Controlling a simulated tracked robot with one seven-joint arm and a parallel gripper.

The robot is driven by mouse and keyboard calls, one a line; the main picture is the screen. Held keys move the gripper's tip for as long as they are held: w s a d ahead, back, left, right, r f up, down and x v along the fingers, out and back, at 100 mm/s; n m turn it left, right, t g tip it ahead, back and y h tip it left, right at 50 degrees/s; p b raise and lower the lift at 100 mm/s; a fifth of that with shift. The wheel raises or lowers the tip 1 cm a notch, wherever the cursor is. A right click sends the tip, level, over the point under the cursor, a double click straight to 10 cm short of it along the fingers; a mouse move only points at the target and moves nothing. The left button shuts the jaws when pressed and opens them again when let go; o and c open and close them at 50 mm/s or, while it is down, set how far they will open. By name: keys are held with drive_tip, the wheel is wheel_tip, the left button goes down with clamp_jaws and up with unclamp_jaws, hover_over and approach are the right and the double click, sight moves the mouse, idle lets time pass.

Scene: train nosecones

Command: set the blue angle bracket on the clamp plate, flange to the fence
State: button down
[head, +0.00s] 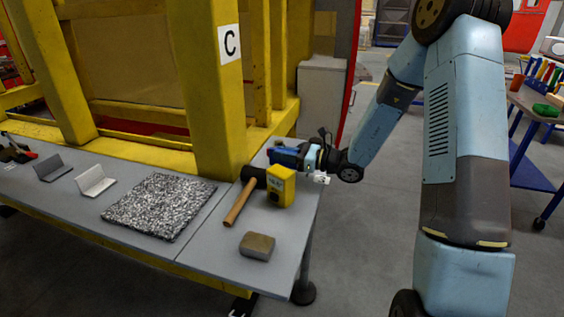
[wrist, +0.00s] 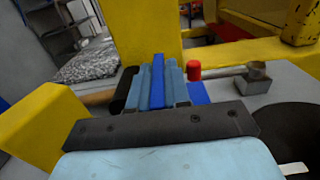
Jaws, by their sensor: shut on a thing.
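The deep blue angle bracket (head: 284,155) is in my gripper (head: 296,157), over the right end of the bench. In the wrist view its upright blue strip (wrist: 158,76) stands between the two lighter blue fingers, and a blue part (wrist: 198,93) shows to their right. My gripper (wrist: 157,90) is shut on it. Whether the bracket touches the bench is hidden. A dark clamp-like device with red parts (head: 14,150) is cut off at the far left of the bench. I cannot make out its plate or a fence.
A yellow box (head: 281,187) and a hammer (head: 240,203) lie close by my gripper. A tan block (head: 257,246), speckled mat (head: 160,205), light bracket (head: 95,181) and dark bracket (head: 52,169) are on the bench. A yellow post (head: 222,100) rises behind. The wrist view shows a red-capped item (wrist: 194,70) and grey block (wrist: 251,80).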

sight(282, 163)
drive_tip(key=shift+w+a+f, duration=0.15)
drive_tip(key=shift+f, duration=1.55)
drive_tip(key=shift+f, duration=0.1)
drive_tip(key=c, duration=1.1)
unclamp_jaws()
